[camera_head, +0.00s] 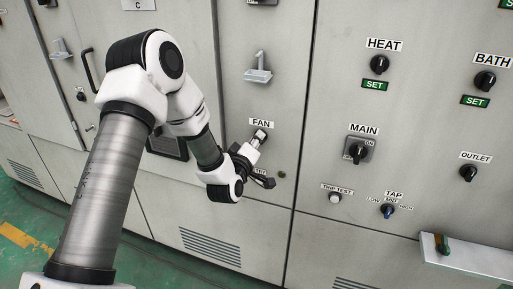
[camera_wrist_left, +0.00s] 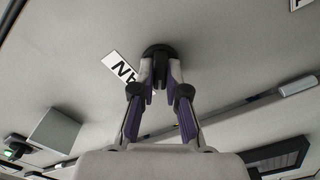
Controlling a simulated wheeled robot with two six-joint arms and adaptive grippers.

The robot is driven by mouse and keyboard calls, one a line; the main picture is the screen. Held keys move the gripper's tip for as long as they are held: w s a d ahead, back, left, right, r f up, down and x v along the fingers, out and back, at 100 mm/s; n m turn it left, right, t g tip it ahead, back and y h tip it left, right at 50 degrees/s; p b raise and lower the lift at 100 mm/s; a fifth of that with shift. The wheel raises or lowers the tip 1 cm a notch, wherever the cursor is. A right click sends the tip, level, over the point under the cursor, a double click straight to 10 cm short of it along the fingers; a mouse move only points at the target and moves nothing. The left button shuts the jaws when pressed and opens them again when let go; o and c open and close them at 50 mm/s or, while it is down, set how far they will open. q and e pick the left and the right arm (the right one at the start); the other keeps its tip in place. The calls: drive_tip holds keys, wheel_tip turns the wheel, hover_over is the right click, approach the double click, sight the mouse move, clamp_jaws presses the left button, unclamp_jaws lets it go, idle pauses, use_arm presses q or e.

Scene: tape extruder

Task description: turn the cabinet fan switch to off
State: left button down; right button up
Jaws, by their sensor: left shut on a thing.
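The fan switch (camera_wrist_left: 158,52) is a round black knob on the grey cabinet front. In the left wrist view it sits between the fingertips, beside a white label with partly readable letters. In the head view the FAN label (camera_head: 261,123) shows just above my left gripper (camera_head: 260,137), whose fingers meet the panel there and largely cover the switch. My left gripper also shows in the left wrist view (camera_wrist_left: 160,72), shut on the knob with a finger on each side. The knob's pointer direction is hidden. My right gripper is in neither view.
To the right on the panel are the HEAT knob (camera_head: 379,65), MAIN switch (camera_head: 357,152), BATH knob (camera_head: 485,80), OUTLET knob (camera_head: 468,173) and TAP knob (camera_head: 388,211). A light grey bracket (camera_head: 258,68) sticks out above the FAN label. A white ledge (camera_head: 470,262) juts out at lower right.

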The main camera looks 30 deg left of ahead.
use_arm(q)
drive_tip(key=shift+f+n+b, duration=0.15)
drive_tip(key=shift+n+b, duration=1.3)
drive_tip(key=shift+n, duration=0.3)
drive_tip(key=shift+f+n+b, duration=0.1)
drive_tip(key=shift+n+b, duration=1.3)
drive_tip(key=shift+n, duration=0.35)
drive_tip(key=c, duration=1.2)
unclamp_jaws()
drive_tip(key=v, duration=0.7)
drive_tip(key=shift+s, duration=0.2)
